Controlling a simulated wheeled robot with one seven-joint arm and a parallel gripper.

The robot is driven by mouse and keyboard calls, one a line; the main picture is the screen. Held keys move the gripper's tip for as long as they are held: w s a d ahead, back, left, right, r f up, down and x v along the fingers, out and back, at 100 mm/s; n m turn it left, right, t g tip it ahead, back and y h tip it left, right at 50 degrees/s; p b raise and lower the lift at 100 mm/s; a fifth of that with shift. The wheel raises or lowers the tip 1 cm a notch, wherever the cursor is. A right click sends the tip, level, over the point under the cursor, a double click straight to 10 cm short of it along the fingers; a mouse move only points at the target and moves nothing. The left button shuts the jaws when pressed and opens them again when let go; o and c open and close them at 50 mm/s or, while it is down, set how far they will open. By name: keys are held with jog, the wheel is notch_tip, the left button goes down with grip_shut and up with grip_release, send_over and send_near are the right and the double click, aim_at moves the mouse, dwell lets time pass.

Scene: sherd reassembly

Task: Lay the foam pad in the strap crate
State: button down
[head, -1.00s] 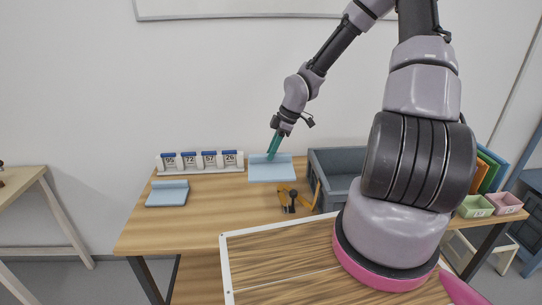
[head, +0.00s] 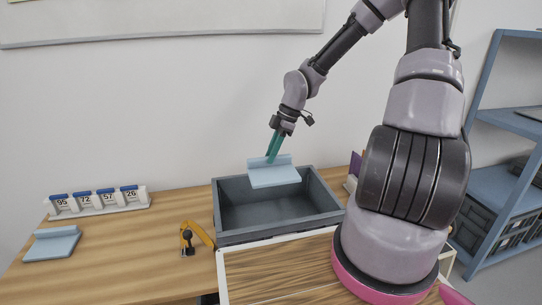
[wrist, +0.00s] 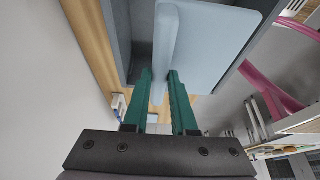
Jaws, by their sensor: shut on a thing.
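The light blue foam pad (head: 274,178) has a raised ridge, and my gripper (head: 270,159) is shut on that ridge. The pad hangs roughly level over the back part of the open grey crate (head: 229,239), apart from its floor. In the wrist view the green fingers of my gripper (wrist: 160,78) pinch the ridge of the pad (wrist: 215,38), with the grey crate wall (wrist: 118,35) beside it. The crate's visible inside looks empty. The pad hides part of its back wall.
A second light blue pad (head: 53,244) lies at the table's left. A row of numbered holders (head: 98,202) stands behind it. An orange and black tool (head: 190,240) lies just left of the crate. A white-edged board (head: 280,262) is in front. Blue shelves (head: 510,125) stand at right.

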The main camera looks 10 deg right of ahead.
jog(key=shift+d+f, duration=0.1)
jog(key=shift+d, duration=0.05)
notch_tip(320, 180, down, 2)
send_over(272, 215)
jog(key=shift+f, duration=8.15)
jog(key=shift+f, duration=0.65)
jog(key=c, duration=0.6)
grip_release()
jog(key=shift+c, duration=0.2)
notch_tip(272, 215, up, 12)
